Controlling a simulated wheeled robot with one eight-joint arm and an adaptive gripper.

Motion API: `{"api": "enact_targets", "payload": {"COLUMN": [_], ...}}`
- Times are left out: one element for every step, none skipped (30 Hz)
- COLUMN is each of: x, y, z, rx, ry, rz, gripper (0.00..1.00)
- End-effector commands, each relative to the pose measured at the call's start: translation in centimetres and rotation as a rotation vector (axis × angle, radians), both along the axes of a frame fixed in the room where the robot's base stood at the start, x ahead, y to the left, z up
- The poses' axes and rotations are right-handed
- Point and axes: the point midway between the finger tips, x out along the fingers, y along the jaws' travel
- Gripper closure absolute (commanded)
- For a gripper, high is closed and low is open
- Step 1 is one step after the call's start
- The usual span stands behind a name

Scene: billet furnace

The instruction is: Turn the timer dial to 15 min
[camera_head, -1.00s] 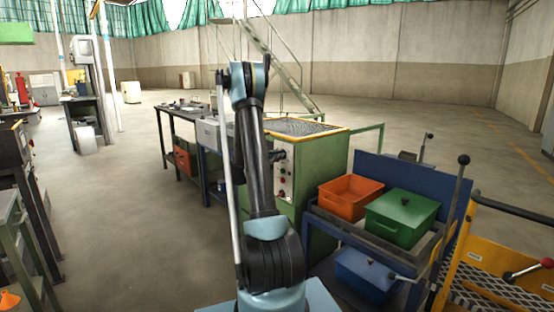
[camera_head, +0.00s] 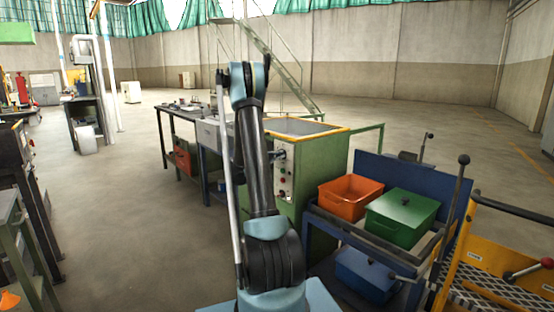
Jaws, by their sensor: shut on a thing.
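The green furnace cabinet (camera_head: 323,180) has a yellow-edged top and a pale control panel (camera_head: 286,181) on its front, with red and dark buttons down it. My gripper (camera_head: 279,154) is at the upper part of this panel, small and partly behind my arm. It is shut on what appears to be the timer dial, which it hides. I cannot read the dial's marks or its setting from here.
A blue cart (camera_head: 345,234) with an orange bin (camera_head: 350,197) and a green lidded box (camera_head: 402,214) stands right of the cabinet. A workbench (camera_head: 183,122) is behind, to the left. A yellow railing (camera_head: 510,262) is at the right. Open floor lies left.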

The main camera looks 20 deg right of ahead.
Motion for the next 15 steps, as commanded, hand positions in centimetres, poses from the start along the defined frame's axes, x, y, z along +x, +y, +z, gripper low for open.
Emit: {"api": "enact_targets", "payload": {"x": [-0.15, -0.16, -0.17, -0.17, -0.17, -0.18, -0.18, -0.19, -0.19, -0.18, -0.17, -0.16, -0.15, -0.14, -0.13], "y": [0.06, 0.07, 0.06, 0.05, 0.05, 0.05, 0.05, 0.05, 0.04, 0.04, 0.03, 0.02, 0.01, 0.01, 0.01], "z": [-0.17, -0.18, -0.18, -0.18, -0.18, -0.19, -0.19, -0.18, -0.18, -0.17, -0.17, -0.15, -0.13, -0.12, -0.10], "rx": [0.004, 0.004, 0.005, 0.005, 0.005, 0.005, 0.005, 0.005, 0.005, 0.005, 0.004, 0.004, 0.004, 0.003, 0.003], "ry": [-0.001, -0.001, 0.000, 0.000, 0.000, 0.000, 0.000, 0.000, 0.000, 0.000, 0.000, 0.000, 0.000, 0.000, 0.000], "rz": [-0.001, -0.001, -0.002, -0.002, -0.002, -0.002, -0.002, -0.002, -0.002, -0.002, -0.002, -0.002, -0.002, -0.001, -0.001], "gripper": [1.00, 1.00, 1.00, 1.00, 1.00, 1.00, 1.00, 1.00, 0.83, 0.76, 0.70, 0.70, 0.70, 0.70, 0.70]}}
